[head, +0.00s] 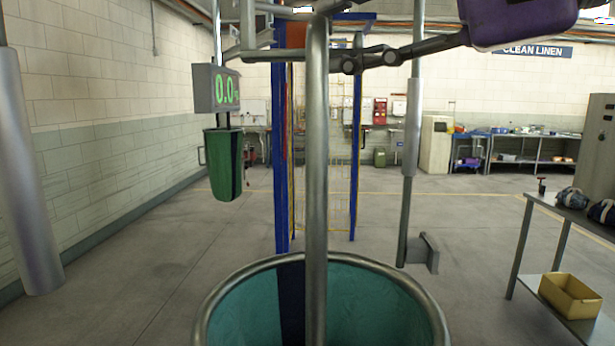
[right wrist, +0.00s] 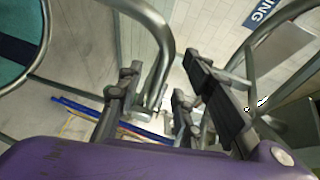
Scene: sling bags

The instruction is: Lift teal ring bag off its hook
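The teal ring bag (head: 370,300) hangs open-mouthed at the bottom of the head view, with a grey metal ring rim and a teal inside. A thick grey tube (head: 316,200) rises upright in front of its mouth. Part of the bag shows at the left edge of the right wrist view (right wrist: 14,72). My right gripper (head: 335,60) reaches in from the upper right near the tube's top. In the right wrist view its fingers (right wrist: 160,95) are apart, with a curved grey tube (right wrist: 158,30) between them; contact cannot be told. The hook is not clearly seen. My left gripper is out of view.
A scale (head: 217,88) reading 0.0 hangs at left above a green bag (head: 224,165). A blue post (head: 282,150) stands behind the tube. At right, a table (head: 540,200) holds bundles, with a yellow bin (head: 570,296) on its lower shelf. Open floor lies between.

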